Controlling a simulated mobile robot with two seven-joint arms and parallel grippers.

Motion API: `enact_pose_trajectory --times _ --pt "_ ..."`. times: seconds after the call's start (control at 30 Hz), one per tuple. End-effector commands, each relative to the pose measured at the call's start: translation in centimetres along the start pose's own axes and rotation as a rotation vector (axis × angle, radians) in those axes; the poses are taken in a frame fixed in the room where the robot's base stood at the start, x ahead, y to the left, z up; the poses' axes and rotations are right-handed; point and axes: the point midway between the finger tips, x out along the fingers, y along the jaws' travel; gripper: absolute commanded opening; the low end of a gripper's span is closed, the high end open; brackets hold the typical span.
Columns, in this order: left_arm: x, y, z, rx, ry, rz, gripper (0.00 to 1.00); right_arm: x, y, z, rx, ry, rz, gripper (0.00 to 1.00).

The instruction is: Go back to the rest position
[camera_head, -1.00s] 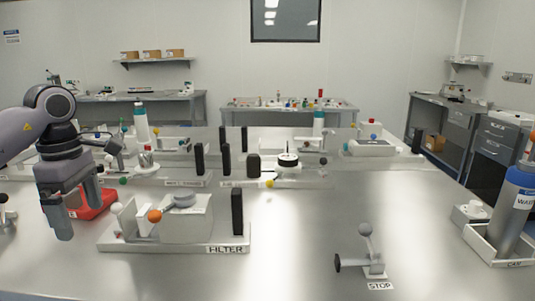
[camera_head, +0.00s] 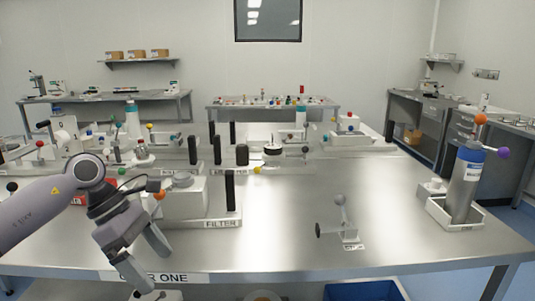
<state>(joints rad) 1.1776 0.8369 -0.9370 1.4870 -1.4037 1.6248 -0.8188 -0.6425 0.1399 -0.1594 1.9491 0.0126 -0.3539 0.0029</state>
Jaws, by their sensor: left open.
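My left arm comes in from the left, and its grey gripper (camera_head: 154,264) points down and to the right with its two fingers apart. It is empty, with its tips in front of the table's front edge in the picture. The metal table (camera_head: 300,205) spreads out beyond it. The FILTER station (camera_head: 222,220) is behind the gripper, its left part hidden by my arm. My right gripper is not in view.
The STOP lever (camera_head: 345,235) stands at the table's front middle. A blue-topped cylinder (camera_head: 463,185) stands in a white tray (camera_head: 440,212) at right. Several stations with coloured knobs line the back. A blue bin (camera_head: 362,290) sits below. The table's centre is clear.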

Motion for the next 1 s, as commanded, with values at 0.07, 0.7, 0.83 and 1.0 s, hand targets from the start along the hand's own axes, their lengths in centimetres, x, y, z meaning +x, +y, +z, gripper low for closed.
enact_pose_trajectory --times 0.07,0.7,0.83,1.0 --pt "3.7 -1.3 2.7 -0.036 -0.154 -0.067 0.94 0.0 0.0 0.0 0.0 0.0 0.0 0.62" --pt "11.7 -5.6 13.3 -1.092 -1.315 -0.637 0.94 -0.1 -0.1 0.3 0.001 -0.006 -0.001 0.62" --pt "12.8 -4.6 10.8 -1.434 -1.488 -0.743 0.94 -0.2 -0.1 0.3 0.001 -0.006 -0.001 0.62" --pt "15.8 -4.0 5.1 -1.929 -1.669 -0.856 0.94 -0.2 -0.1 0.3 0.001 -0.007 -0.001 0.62"
